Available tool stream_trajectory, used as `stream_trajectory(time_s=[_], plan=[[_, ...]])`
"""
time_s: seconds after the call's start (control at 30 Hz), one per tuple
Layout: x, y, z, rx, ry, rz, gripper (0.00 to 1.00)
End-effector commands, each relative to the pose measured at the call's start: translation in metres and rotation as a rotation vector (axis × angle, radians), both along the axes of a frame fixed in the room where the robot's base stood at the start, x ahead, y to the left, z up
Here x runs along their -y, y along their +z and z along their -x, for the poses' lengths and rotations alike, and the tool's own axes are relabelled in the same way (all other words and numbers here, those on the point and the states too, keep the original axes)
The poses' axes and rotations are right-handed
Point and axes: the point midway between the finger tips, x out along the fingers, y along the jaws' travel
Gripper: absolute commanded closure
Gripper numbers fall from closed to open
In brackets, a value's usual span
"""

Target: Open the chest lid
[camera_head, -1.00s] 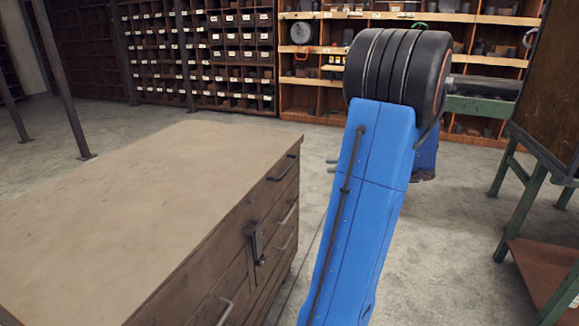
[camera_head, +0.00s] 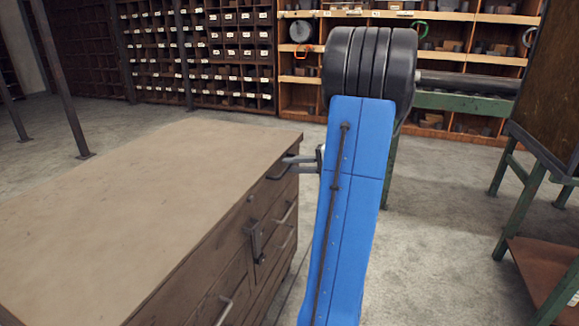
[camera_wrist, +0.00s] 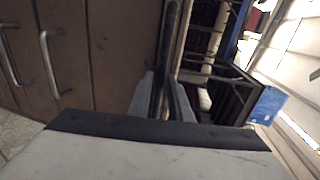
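The chest (camera_head: 140,190) is a brown wooden block with a flat, pale top that lies level and closed, on the left of the head view. My gripper (camera_head: 290,165) is at the uppermost handle (camera_head: 277,174), just below the top's edge, partly hidden by my blue arm. In the wrist view my gripper (camera_wrist: 161,92) has its two fingers apart, with the dark handle bar (camera_wrist: 171,22) lined up with the gap. Whether the fingers touch the bar is unclear.
Other curved handles (camera_wrist: 49,60) show on the chest front in the wrist view. A green-legged table (camera_head: 520,205) stands at the right. Shelves (camera_head: 300,65) line the back wall. Bare concrete floor (camera_head: 440,200) lies between the chest and the table.

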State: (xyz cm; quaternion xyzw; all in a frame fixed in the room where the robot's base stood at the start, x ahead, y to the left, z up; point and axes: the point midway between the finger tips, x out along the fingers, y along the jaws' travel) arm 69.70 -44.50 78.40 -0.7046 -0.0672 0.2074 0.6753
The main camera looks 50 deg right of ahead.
Motion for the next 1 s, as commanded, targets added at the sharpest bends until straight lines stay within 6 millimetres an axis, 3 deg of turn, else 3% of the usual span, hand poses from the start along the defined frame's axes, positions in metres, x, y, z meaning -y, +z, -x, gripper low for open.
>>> stream_trajectory(time_s=[0.47, 0.57, 0.83, 1.0], plan=[[-0.005, -0.003, -0.012, 0.000, 0.000, -0.001, 0.82], [-0.005, -0.003, -0.012, -0.001, 0.000, -0.001, 1.00], [-0.005, -0.001, -0.011, -0.003, 0.000, 0.001, 1.00], [-0.005, 0.013, -0.012, -0.017, 0.001, 0.010, 1.00]])
